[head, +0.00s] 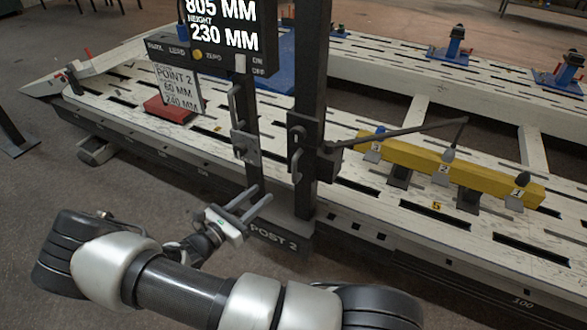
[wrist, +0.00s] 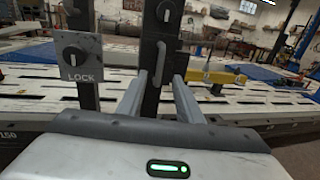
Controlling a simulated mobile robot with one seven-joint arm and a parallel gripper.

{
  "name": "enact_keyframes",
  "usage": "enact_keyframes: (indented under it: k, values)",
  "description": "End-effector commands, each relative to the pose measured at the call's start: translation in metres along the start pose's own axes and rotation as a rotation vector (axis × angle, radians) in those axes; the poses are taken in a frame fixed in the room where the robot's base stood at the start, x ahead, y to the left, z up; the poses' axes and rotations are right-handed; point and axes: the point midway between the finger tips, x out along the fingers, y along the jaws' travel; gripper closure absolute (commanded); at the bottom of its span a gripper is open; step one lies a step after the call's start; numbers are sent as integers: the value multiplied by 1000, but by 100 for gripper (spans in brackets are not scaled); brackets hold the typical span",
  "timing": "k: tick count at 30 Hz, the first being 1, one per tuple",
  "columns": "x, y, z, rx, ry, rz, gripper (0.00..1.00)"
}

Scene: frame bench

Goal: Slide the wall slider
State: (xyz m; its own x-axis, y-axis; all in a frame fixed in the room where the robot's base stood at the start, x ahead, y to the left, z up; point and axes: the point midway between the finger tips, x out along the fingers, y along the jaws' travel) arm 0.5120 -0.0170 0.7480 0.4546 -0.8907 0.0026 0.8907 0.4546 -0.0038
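Nothing in view is labelled as a wall slider. A dark sliding carriage (head: 301,145) with a pull handle (head: 297,166) sits on the right upright of Post 2. The handle also shows in the wrist view (wrist: 160,62), ahead of my fingers and between them in the picture. A thin pointer arm (head: 400,133) reaches right from the carriage. A plate with a knob marked LOCK (wrist: 79,57) is on the left upright; the same plate (head: 245,149) shows in the head view. My gripper (head: 263,192) is open and empty, in front of and below the carriage.
A display (head: 222,22) above the posts reads 805 MM and height 230 MM.

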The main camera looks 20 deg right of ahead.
Motion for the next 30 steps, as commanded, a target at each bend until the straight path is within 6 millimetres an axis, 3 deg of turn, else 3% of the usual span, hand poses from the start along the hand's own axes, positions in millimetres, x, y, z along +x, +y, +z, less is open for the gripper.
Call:
enact_keyframes:
  k: [18, 24, 30]
  values:
    - [126, -3, -1, 1, 1, -8, 67]
    - [156, -3, -1, 2, 2, -7, 67]
    - [168, -3, 0, 1, 2, -6, 67]
